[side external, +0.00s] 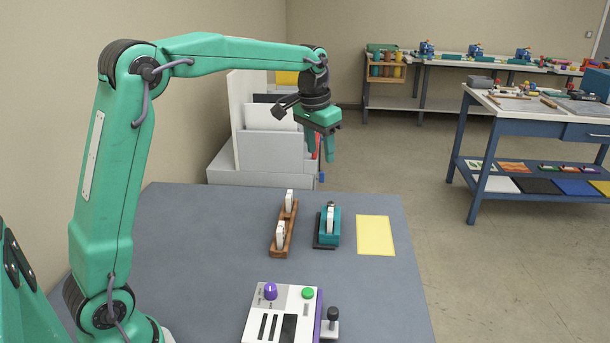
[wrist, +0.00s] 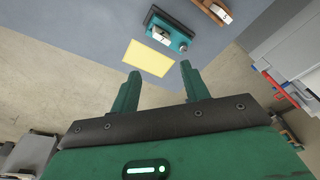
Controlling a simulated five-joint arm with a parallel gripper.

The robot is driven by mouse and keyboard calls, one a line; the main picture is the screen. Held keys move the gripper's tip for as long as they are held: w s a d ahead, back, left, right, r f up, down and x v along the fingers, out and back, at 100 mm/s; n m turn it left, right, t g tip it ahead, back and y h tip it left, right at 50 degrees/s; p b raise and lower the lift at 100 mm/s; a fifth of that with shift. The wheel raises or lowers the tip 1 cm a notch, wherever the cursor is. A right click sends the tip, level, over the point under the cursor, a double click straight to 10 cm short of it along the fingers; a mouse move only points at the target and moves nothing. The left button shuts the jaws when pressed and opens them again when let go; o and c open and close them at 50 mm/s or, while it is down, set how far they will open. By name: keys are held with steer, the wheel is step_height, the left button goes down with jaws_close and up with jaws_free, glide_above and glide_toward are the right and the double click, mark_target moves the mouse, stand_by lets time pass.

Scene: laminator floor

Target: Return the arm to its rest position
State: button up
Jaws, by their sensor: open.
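My green arm is raised over the grey-blue table (side external: 180,240), its elbow high at the left and its forearm reaching right. My gripper (side external: 321,155) hangs from the wrist, pointing down, well above the far edge of the table. It is open, and nothing is between its fingers.
On the table are a wooden rack (side external: 283,228) with white pieces, a teal holder (side external: 329,228), a yellow sheet (side external: 375,235) and a control box (side external: 283,315) with purple and green knobs. Grey bins (side external: 262,155) stand behind. Blue workbenches (side external: 540,128) are at the right.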

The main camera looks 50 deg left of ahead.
steer(key=s+d+f+t, duration=0.1)
steer(key=s+d, duration=0.2)
steer(key=s, duration=1.1)
steer(key=s+d+f+t, duration=0.1)
steer(key=s+d, duration=0.3)
steer(key=s, duration=1)
steer(key=shift+t, duration=0.8)
steer(key=shift+s, duration=0.1)
